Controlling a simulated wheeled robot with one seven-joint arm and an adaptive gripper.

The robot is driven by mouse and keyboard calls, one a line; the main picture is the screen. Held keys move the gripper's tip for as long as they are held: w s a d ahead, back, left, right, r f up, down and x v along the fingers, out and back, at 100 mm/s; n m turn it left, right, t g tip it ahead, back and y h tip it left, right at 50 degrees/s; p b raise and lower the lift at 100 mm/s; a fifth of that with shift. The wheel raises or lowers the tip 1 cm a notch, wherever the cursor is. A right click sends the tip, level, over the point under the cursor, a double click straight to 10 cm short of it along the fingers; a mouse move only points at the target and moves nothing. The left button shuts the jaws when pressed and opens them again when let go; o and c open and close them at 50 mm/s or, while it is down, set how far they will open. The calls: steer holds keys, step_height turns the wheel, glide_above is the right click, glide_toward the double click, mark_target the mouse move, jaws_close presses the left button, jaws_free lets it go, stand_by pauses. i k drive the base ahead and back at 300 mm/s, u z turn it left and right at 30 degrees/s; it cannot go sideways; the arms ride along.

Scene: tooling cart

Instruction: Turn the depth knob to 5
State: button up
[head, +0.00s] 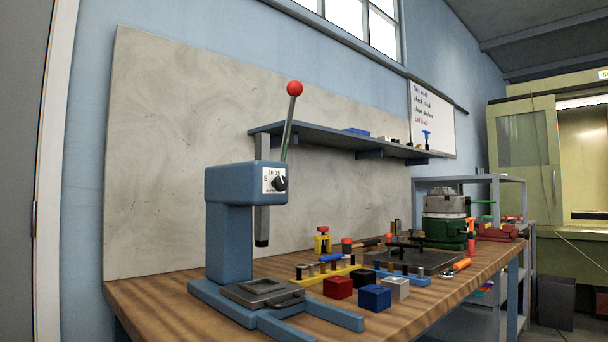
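The depth knob (280,184) is a small black knob on the white dial plate (267,183) of a blue bench press (228,235). The plate is on the press head and carries small numbers; a 5 seems to be at its left and others along its top. A pale mark shows on the knob, but I cannot tell which number it points to. A lever with a red ball (295,88) rises from the head. My gripper is not in view, and nothing covers the knob.
The press stands at the left end of a wooden bench (168,291). Red, blue (374,297) and grey blocks, tool racks and a green machine (445,220) stand to its right. A wall shelf (330,134) is behind. The space before the dial looks clear.

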mark_target(280, 184)
steer(key=z, duration=1.65)
steer(key=k, duration=0.75)
steer(key=u, duration=1.5)
